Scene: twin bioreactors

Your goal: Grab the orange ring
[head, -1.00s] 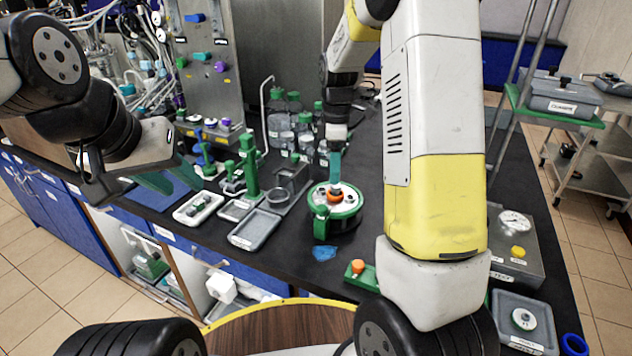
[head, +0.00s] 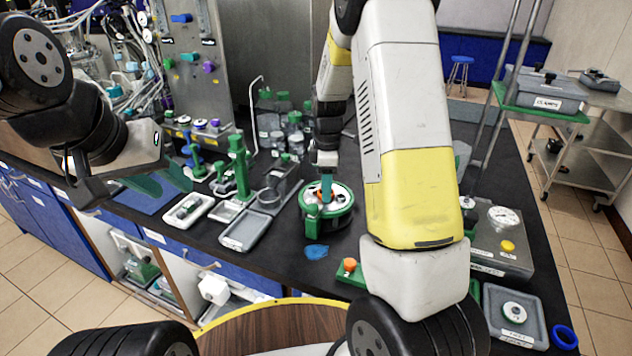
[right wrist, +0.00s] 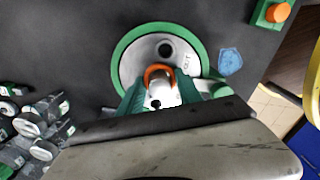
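The orange ring (head: 319,197) sits on the white lid of a round green-rimmed vessel (head: 342,212) on the black bench; the ring also shows in the right wrist view (right wrist: 158,67). My right gripper (head: 326,187) points down at the lid. In the right wrist view its two green fingers (right wrist: 162,84) stand apart, one on each side of the ring and a pale part beside it. Contact with the ring cannot be made out. My left gripper (head: 162,182) hangs empty at the left with its fingers apart.
An orange knob on a green block (head: 350,265) and a blue patch (head: 316,251) lie near the vessel. Grey trays (head: 246,232), a green stand (head: 239,168) and several bottles (head: 292,130) are left of and behind it. A gauge box (head: 500,235) stands right.

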